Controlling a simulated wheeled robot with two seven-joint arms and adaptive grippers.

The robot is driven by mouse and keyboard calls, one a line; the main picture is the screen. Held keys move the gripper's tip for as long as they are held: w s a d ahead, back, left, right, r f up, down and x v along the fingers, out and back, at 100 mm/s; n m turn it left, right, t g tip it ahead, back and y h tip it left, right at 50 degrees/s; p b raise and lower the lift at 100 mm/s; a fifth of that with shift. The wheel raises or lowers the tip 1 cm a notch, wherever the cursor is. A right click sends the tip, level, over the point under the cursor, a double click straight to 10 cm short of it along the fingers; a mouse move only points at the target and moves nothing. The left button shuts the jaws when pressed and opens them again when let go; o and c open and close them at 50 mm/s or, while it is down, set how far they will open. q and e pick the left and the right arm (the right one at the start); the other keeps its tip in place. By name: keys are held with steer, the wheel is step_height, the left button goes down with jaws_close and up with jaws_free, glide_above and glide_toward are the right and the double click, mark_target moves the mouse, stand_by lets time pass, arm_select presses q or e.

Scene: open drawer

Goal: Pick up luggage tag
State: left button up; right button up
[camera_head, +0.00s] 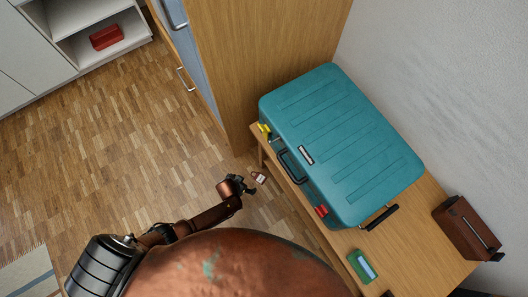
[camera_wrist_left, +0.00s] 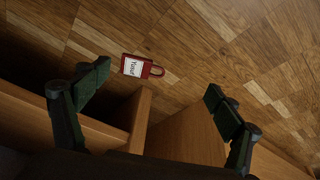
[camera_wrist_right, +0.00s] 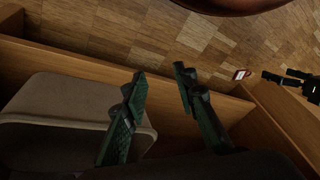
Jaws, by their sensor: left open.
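The luggage tag (camera_head: 258,178) is small and red with a white label. It lies on the wood floor beside the wooden bench. In the left wrist view the tag (camera_wrist_left: 131,66) shows printed text and a dark red loop at its right end. My left gripper (camera_head: 248,184) is open and empty, close to the tag in the head view; in its wrist view the tag lies beyond the parted fingers (camera_wrist_left: 157,82). The right wrist view shows the tag (camera_wrist_right: 241,74) beside the left gripper (camera_wrist_right: 290,80). My right gripper (camera_wrist_right: 159,76) is open and empty.
A teal suitcase (camera_head: 345,140) lies on the wooden bench (camera_head: 425,240), with a brown bag (camera_head: 467,228) and a green item (camera_head: 362,266). A beige bin (camera_wrist_right: 70,100) is near my right gripper. A wooden cabinet (camera_head: 265,50) stands behind.

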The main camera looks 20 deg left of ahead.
mark_target(257, 178)
arm_select(q)
steer(key=w+d+f+b, duration=0.1)
steer(key=w, duration=0.1)
steer(key=w+d+f+b, duration=0.1)
steer(key=w+d+b, duration=0.1)
steer(key=shift+d+f, duration=0.15)
steer(key=shift+f, duration=0.25)
steer(key=shift+b+x, duration=0.95)
steer(key=shift+x, duration=0.2)
steer(key=b+x, duration=0.3)
steer(key=shift+w+d+f, duration=0.1)
steer(key=shift+f, duration=0.15)
steer(key=shift+w+f+b, duration=0.25)
steer(key=shift+f+b, duration=0.3)
steer(key=shift+w+d+f, duration=0.1)
steer(key=shift+w, duration=0.05)
arm_select(e)
steer(key=w+f+t, duration=0.4)
steer(key=f, duration=0.2)
steer(key=shift+a+f+t+y, duration=0.25)
steer(key=shift+a+t+y, duration=0.05)
steer(key=shift+a+t, duration=0.1)
arm_select(q)
steer(key=shift+c, duration=0.3)
